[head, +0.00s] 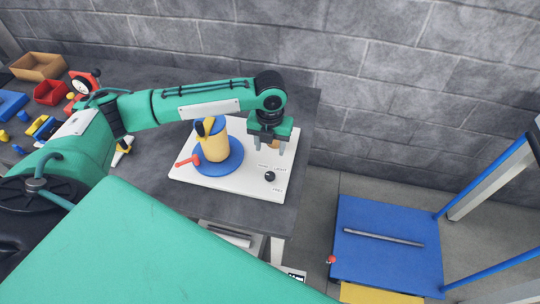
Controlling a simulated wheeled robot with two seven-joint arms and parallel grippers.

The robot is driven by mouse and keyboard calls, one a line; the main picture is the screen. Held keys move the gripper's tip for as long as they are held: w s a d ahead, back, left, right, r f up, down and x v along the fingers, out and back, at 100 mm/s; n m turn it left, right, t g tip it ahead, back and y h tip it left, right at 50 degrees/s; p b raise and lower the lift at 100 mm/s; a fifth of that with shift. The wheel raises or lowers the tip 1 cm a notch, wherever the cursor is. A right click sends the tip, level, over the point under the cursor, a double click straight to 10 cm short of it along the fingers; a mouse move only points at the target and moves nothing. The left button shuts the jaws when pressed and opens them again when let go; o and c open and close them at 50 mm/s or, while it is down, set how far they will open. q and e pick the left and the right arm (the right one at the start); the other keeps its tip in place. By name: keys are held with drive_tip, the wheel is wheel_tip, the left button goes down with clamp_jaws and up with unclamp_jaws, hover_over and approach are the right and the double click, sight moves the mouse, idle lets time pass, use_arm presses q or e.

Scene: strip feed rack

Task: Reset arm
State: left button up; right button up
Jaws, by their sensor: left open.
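My left arm comes in from the left and reaches across the dark table. My left gripper (269,145) points down over the right part of a white board (225,194) and is open. A small orange-tan thing shows behind its fingers, partly hidden; I cannot tell whether they touch it. On the board, to the left of the gripper, a yellow cylinder with a blue top (214,146) stands on a round blue base (220,168) with a red lever (188,160). A black knob (270,176) sits below the gripper. My right gripper is not in view.
Bins in brown (38,67), red (50,92) and blue (10,104), with several small parts, crowd the table's left end. A grey brick wall (400,70) stands behind. Right of the table, a blue platform (388,245) with blue rails carries a grey bar (384,238).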

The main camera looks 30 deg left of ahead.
use_arm(q)
drive_tip(key=shift+r, duration=0.3)
